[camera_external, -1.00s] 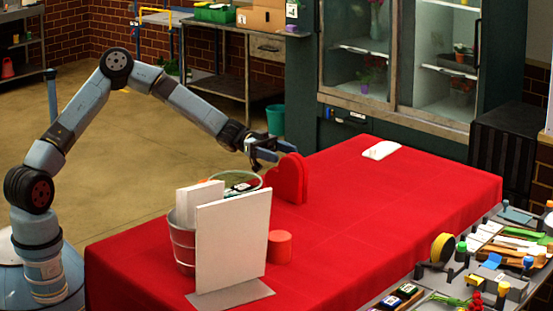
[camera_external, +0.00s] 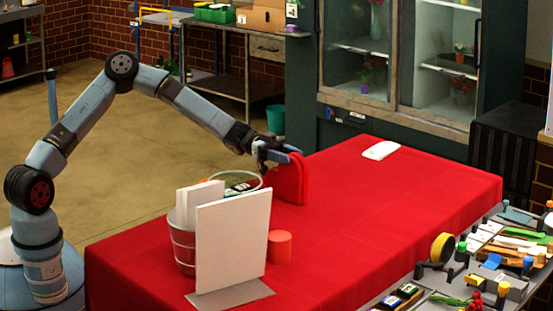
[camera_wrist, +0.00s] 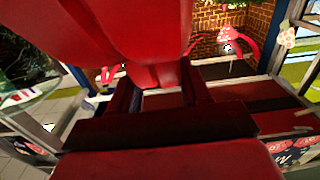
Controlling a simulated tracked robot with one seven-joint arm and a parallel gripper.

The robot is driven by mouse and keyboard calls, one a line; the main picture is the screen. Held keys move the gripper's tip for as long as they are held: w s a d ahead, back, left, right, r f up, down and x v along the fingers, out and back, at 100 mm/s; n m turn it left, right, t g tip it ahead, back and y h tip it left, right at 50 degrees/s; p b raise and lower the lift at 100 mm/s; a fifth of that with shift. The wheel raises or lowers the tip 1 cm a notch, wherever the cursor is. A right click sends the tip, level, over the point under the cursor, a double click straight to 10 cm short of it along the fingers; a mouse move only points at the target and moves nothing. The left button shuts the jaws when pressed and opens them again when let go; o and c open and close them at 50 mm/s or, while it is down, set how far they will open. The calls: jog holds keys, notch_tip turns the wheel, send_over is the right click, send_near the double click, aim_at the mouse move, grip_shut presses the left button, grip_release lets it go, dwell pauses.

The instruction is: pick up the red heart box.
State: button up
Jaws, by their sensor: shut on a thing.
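The red heart box (camera_external: 290,183) stands upright on the red-covered table, just beyond the metal bucket. My gripper (camera_external: 284,155) is at the box's top edge and shut on it. The gripper's fingers hide part of the top of the box. In the wrist view a large red surface, the heart box (camera_wrist: 125,30), fills the upper left between and above the dark fingers. I cannot tell whether the box's bottom touches the cloth.
A white upright board (camera_external: 233,240) on a grey foot stands in front of the metal bucket (camera_external: 181,243). A small red cylinder (camera_external: 280,247) stands beside the board. A white flat item (camera_external: 381,150) lies at the table's far end. The right part of the red tablecloth (camera_external: 400,205) is clear.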

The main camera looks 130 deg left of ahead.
grip_shut()
